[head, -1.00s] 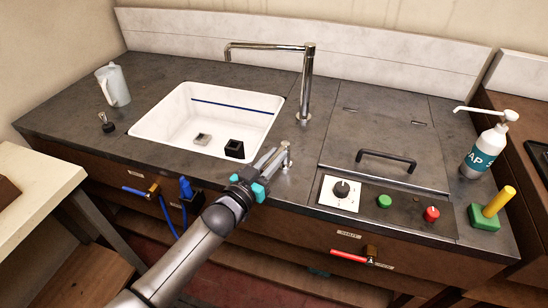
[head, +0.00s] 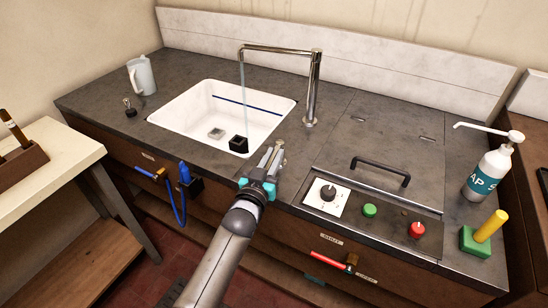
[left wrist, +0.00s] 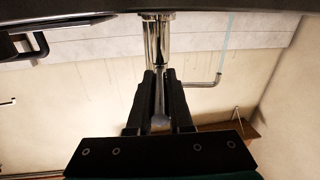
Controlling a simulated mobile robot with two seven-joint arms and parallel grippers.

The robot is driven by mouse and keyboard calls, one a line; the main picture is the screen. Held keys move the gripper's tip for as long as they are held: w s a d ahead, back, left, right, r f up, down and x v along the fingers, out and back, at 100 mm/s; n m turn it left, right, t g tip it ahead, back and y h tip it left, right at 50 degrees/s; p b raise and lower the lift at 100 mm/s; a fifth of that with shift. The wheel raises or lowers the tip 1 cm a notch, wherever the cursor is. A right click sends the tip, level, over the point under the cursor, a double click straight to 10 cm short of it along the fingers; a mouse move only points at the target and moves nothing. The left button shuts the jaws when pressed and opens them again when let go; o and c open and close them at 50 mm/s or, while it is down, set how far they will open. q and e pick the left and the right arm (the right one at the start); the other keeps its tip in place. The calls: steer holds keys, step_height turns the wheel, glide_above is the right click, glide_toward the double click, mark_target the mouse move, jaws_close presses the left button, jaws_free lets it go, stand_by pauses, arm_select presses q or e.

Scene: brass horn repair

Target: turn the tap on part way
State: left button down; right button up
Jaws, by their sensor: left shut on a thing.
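The chrome tap (head: 313,90) stands behind the white sink (head: 165,113), its spout reaching left over the basin. A thin stream of water (head: 242,75) falls from the spout; it also shows as a pale line in the left wrist view (left wrist: 227,40). The tap lever (head: 281,144) is on the counter at the sink's front right. My left gripper (head: 272,156) is shut on this lever. In the left wrist view its dark fingers (left wrist: 160,95) lie either side of the lever, whose rounded end (left wrist: 160,122) shows between them. My right gripper is out of view.
A control panel with a dial (head: 328,193), green button (head: 369,210) and red button (head: 416,230) lies right of my gripper. A black-handled lid (head: 380,168) is behind it. A soap bottle (head: 487,170) and jug (head: 141,77) stand farther off.

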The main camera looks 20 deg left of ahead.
arm_select(q)
steer(key=c, duration=1.2)
jaws_free()
steer(key=shift+c, duration=0.2)
steer(key=o, duration=0.4)
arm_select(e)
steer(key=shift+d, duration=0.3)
arm_select(q)
steer(key=s+p, duration=0.1)
steer(key=s, duration=1.4)
steer(key=shift+s+a+p, duration=0.1)
steer(key=shift+s+p, duration=0.05)
steer(key=shift+p, duration=0.2)
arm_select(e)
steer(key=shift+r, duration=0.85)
